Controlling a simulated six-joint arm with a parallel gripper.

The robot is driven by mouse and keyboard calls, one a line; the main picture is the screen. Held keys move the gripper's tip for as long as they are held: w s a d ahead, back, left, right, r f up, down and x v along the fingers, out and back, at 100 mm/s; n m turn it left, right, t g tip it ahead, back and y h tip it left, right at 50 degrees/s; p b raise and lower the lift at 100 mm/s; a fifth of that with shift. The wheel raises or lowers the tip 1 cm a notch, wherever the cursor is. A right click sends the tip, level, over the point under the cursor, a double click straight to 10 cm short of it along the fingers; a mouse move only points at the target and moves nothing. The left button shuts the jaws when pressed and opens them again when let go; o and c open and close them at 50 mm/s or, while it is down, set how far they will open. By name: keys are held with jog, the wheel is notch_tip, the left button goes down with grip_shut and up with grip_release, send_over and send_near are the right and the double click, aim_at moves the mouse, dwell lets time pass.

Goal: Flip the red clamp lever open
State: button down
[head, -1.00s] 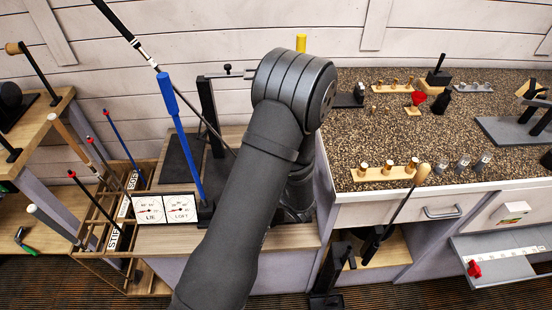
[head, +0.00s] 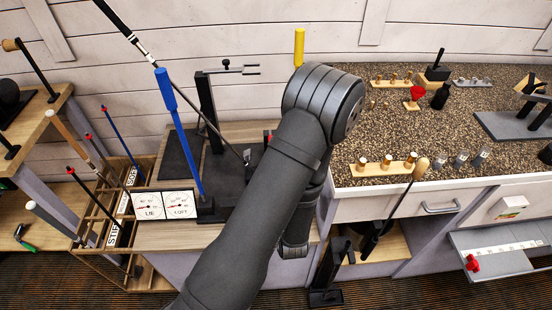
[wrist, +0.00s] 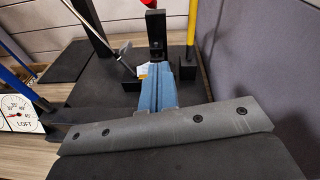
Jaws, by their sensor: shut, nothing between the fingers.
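A small red part (head: 268,135), probably the clamp lever, shows beside my arm at the dark bench fixture in the head view. My arm hides the gripper in the head view.
A yellow upright rod (wrist: 192,22) stands close right of the fingers, with a grey panel (wrist: 265,60) beyond it. A club shaft (wrist: 112,50) slants in from the left.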

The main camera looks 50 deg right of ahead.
jog(key=w+d+r, duration=0.2)
jog(key=w+d, duration=0.5)
jog(key=w, duration=0.2)
jog(key=shift+r, duration=0.15)
dwell(0.5)
jog(key=shift+d+r+g+y, duration=0.1)
jog(key=shift+r+g+y, duration=0.1)
jog(key=shift+g+y, duration=0.2)
